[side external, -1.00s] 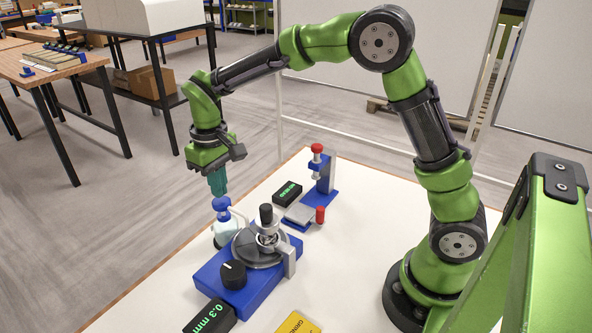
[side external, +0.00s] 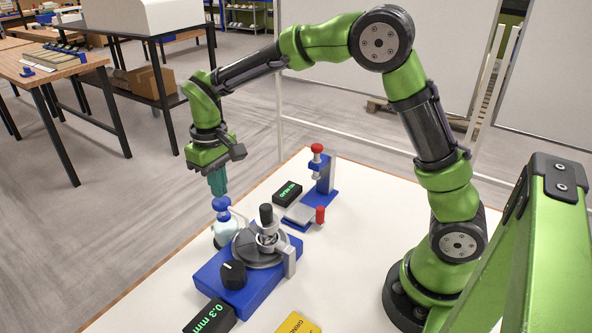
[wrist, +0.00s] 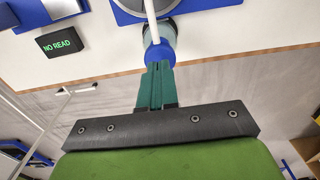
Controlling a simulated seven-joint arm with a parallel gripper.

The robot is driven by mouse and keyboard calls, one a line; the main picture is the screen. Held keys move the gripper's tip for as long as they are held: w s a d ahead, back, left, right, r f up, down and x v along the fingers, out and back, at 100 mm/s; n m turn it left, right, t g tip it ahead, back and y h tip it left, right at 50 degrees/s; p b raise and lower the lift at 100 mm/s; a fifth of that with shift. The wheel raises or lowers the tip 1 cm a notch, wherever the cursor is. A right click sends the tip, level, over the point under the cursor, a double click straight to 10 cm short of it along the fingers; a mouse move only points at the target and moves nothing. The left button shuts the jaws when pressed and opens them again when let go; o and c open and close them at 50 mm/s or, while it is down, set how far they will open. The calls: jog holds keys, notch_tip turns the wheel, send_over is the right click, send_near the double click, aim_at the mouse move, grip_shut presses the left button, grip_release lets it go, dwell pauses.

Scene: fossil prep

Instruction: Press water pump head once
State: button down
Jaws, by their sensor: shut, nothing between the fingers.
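The water pump bottle (side external: 226,230) has a pale body and a blue pump head (side external: 222,206) with a thin spout. It stands at the far left side of the table, behind the blue grinding machine (side external: 258,275). My gripper (side external: 218,192) points down with its green fingers shut and empty, right above the pump head. In the side view the fingertips look at or very close to the top of the head; I cannot tell if they touch. In the wrist view the fingers (wrist: 157,75) overlap the blue head (wrist: 157,52), hiding part of it.
A blue stand with red knobs (side external: 322,180) and a black display reading "NO READ" (side external: 288,192) sit behind the machine. A "0.3 mm" display (side external: 210,318) and a yellow card (side external: 297,324) lie in front.

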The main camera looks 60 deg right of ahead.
aim_at(221, 201)
jog(key=shift+f, duration=0.1)
jog(key=shift+f, duration=1.25)
jog(key=shift+r, duration=3.6)
